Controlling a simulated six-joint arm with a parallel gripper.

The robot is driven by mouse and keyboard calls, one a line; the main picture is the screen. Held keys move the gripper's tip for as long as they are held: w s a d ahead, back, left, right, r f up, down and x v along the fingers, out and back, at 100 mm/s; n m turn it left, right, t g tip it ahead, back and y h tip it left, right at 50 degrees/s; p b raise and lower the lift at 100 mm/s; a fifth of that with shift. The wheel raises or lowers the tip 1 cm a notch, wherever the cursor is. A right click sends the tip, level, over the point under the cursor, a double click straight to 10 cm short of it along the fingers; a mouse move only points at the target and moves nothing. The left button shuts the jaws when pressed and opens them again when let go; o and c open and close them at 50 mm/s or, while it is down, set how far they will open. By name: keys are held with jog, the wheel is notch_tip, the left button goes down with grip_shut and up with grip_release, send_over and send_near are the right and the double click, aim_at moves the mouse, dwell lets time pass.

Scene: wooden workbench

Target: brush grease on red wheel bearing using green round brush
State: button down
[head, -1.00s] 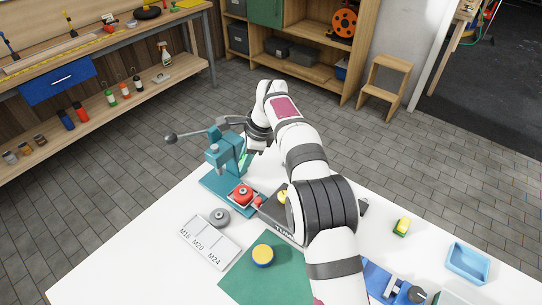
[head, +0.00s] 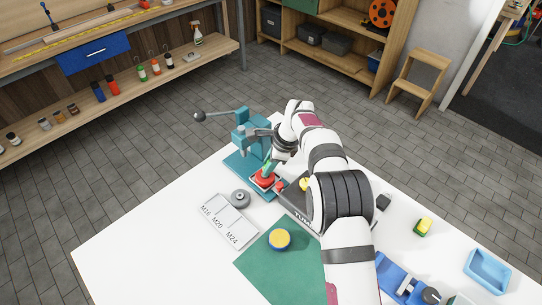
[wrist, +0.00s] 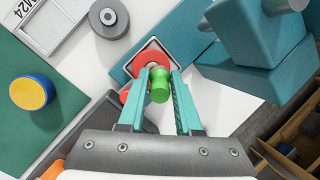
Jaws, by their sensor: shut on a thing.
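My gripper (wrist: 158,76) is shut on the green round brush (wrist: 160,92), its teal fingers on either side of it. The brush also shows in the head view (head: 266,168), upright over the red wheel bearing (head: 262,181). In the wrist view the red bearing (wrist: 152,53) lies in a square grey holder, partly behind the brush and fingers. The brush end is hidden, so I cannot tell whether it touches the bearing. No grease can be made out on the bearing.
A teal lever press (head: 251,138) stands just behind the bearing. A grey wheel (head: 240,198), a labelled M16/M20/M24 tray (head: 228,222) and a yellow-topped blue tin (head: 279,239) on a green mat (head: 262,268) are nearby. A small red piece (head: 280,186) lies right of the bearing.

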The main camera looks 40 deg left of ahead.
jog(key=shift+w, duration=0.4)
jog(key=shift+s, duration=0.7)
jog(key=shift+w, duration=0.8)
jog(key=shift+s+r, duration=0.1)
jog(key=shift+r, duration=4)
